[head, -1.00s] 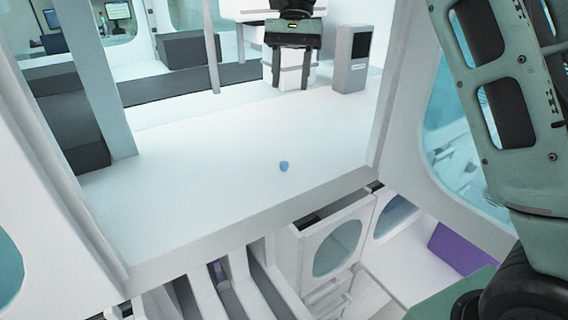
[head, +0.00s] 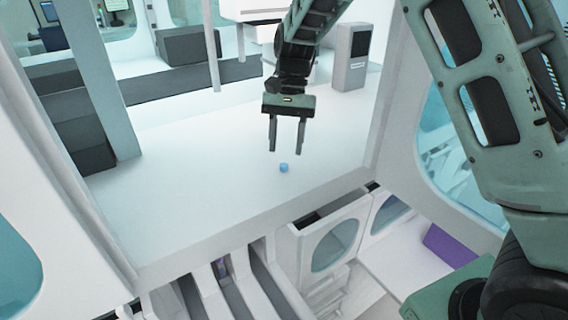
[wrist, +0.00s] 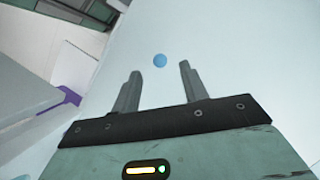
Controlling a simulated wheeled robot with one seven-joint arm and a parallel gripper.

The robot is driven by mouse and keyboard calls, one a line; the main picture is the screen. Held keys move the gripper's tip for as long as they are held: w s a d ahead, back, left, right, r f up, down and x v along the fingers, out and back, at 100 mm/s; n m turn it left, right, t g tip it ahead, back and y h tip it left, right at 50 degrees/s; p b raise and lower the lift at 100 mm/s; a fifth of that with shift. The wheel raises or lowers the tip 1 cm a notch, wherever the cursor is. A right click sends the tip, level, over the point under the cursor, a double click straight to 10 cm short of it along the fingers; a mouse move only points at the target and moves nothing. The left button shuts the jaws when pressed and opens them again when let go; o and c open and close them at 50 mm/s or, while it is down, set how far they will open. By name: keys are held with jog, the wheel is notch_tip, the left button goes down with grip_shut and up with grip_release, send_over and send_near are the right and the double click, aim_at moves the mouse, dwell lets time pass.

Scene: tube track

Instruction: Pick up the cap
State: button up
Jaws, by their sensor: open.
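The cap (head: 284,168) is a small blue piece on the white counter (head: 200,190), near its front edge. My gripper (head: 286,152) hangs above the counter with its two dark fingers pointing down, a little above and behind the cap in the head view. The fingers are apart and nothing is between them. In the wrist view the cap (wrist: 159,60) shows as a blue disc just beyond the open fingertips (wrist: 160,72), roughly centred between them. The cap is fully visible in both views.
A grey box-shaped device (head: 352,58) stands at the back right of the counter. Dark blocks (head: 85,130) line the left side. Below the front edge are a cabinet with a round window (head: 335,243) and an open drop. The counter around the cap is clear.

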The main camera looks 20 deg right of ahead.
aim_at(284, 164)
jog(key=shift+p+x, duration=0.65)
jog(key=shift+x, duration=1.3)
grip_shut()
jog(key=shift+r, duration=0.1)
